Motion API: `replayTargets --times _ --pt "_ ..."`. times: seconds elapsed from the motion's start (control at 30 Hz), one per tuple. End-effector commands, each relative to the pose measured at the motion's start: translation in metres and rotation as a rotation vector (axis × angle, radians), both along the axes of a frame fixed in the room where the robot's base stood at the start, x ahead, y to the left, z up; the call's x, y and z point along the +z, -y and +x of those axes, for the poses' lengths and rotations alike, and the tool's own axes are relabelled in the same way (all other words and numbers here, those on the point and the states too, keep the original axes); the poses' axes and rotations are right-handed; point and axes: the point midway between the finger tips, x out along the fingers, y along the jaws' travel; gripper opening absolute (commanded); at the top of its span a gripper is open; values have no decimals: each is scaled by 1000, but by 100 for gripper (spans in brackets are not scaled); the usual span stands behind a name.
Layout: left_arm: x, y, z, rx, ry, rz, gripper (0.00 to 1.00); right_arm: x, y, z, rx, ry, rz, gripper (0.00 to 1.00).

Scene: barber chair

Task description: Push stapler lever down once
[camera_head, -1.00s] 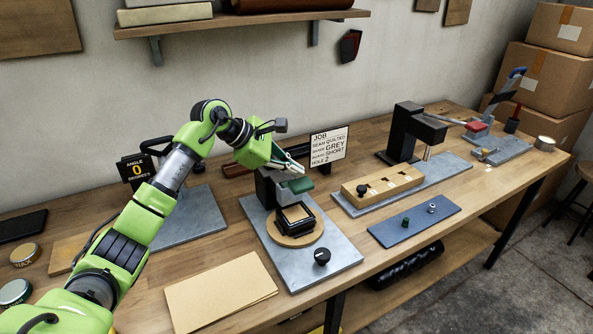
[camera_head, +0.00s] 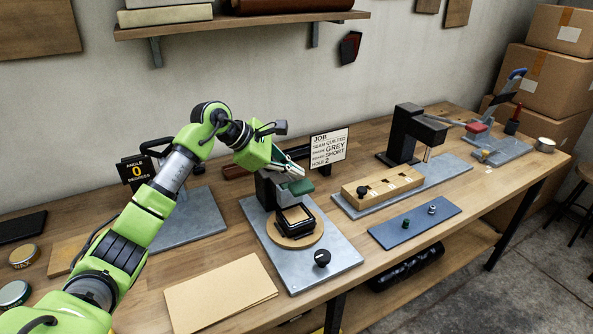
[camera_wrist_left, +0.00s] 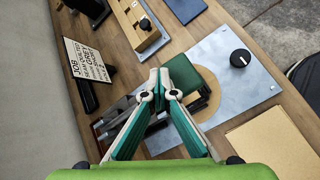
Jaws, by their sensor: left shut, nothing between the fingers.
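The stapler is a black device (camera_head: 265,191) on a grey metal plate (camera_head: 340,258), with a green pad-like lever (camera_head: 297,187) over a round wooden base (camera_head: 295,239). A dark block with a tan top (camera_head: 295,215) sits on that base, below the lever. My left gripper (camera_head: 303,173) is shut and empty, its fingertips close to the lever's rear edge. In the left wrist view the shut fingertips (camera_wrist_left: 158,78) appear right beside the green lever (camera_wrist_left: 183,76). I cannot tell whether they touch it. My right gripper is not in view.
A job sign (camera_head: 329,147) stands behind the lever. A black knob (camera_head: 322,258) sits on the plate's front. A wooden block (camera_head: 382,187) and a blue mat (camera_head: 414,222) lie to the right. A tan sheet (camera_head: 220,295) lies at front left.

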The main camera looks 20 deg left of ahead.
Motion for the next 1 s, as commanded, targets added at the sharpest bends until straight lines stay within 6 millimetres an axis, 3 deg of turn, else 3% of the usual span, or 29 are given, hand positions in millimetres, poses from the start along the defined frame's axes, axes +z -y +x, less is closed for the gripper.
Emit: replayTargets --times 0.6,1.0 --pt "36 -5 4 1 -1 2 0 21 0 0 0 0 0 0" --pt "38 -5 4 1 1 0 0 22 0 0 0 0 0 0"
